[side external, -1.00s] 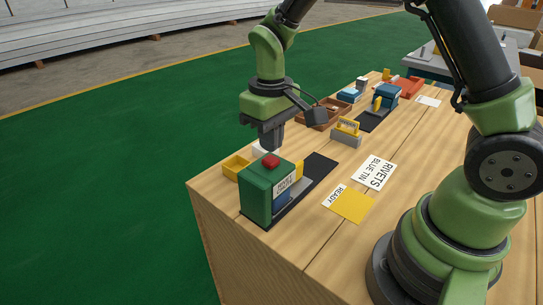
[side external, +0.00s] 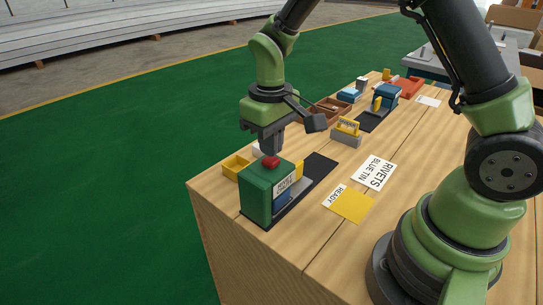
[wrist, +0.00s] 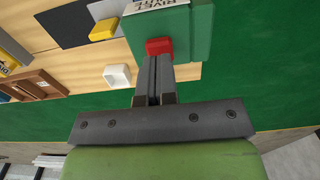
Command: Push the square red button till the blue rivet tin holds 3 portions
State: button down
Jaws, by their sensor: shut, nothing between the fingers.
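The square red button (side external: 270,162) sits on top of the green dispenser (side external: 257,194), which has a white rivet label. My gripper (side external: 271,152) is shut and empty, pointing down, with its tips at the button. In the wrist view the closed fingers (wrist: 158,60) end right at the red button (wrist: 159,46). I cannot tell whether they touch it or press it in. A blue tin (side external: 283,197) shows partly below the label at the dispenser's front. Its inside is hidden, so its contents cannot be seen.
A yellow square marked READY (side external: 352,206) and a RIVETS BLUE TIN card (side external: 374,173) lie on the wooden bench. A yellow bin (side external: 236,166) is behind the dispenser. A yellow-handled block (side external: 346,132), a brown tray (side external: 322,112) and a blue dispenser (side external: 387,96) stand farther back.

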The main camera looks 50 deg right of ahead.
jog(key=shift+f, duration=1)
jog(key=shift+r, duration=2.05)
jog(key=shift+r, duration=0.1)
jog(key=s+r+m+t+y, duration=0.2)
jog(key=s+r+m+t, duration=0.2)
jog(key=s+r, duration=1)
jog(key=s+t, duration=0.2)
jog(key=t, duration=0.1)
jog(key=shift+s+a+r, duration=0.3)
jog(key=shift+s+r, duration=0.05)
